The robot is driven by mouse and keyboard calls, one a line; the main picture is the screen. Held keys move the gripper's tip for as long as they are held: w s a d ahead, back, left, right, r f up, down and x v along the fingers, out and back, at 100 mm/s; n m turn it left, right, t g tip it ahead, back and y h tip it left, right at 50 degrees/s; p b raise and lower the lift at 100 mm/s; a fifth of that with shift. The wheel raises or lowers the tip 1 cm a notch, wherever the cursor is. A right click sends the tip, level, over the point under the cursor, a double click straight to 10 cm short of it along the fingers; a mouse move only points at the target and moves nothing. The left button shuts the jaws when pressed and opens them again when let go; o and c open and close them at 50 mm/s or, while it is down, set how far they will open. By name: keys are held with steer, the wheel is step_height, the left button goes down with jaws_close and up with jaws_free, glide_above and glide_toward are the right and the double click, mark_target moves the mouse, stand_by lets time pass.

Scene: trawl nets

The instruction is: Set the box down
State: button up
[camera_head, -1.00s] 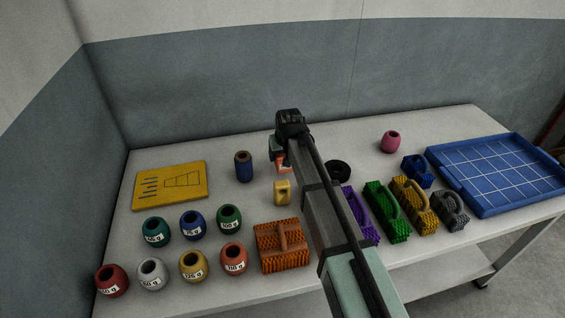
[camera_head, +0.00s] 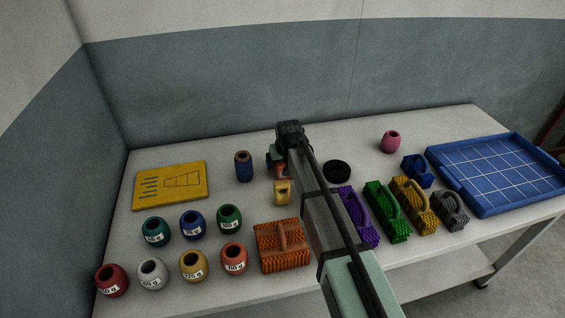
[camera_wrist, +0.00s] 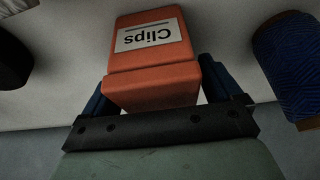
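The box is orange-red with a white "Clips" label, upside down in the wrist view (camera_wrist: 152,80). My gripper (camera_wrist: 155,92) has a dark blue finger on each side of it, close against its sides. In the head view my gripper (camera_head: 279,166) is at the back middle of the table, and only a small part of the box (camera_head: 280,173) shows below it. The rest is hidden by my gripper and arm. The box is low over the tabletop; I cannot tell whether its underside touches.
A blue twine spool (camera_head: 244,166) stands left of the box, a black ring (camera_head: 337,171) lies right. A small yellow block (camera_head: 282,192) is just in front. An orange brush (camera_head: 283,246), several labelled pots and a yellow board (camera_head: 171,185) are left; more brushes and a blue tray (camera_head: 485,203) are right.

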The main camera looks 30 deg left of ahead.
steer(key=v, duration=1.2)
steer(key=shift+r, duration=0.1)
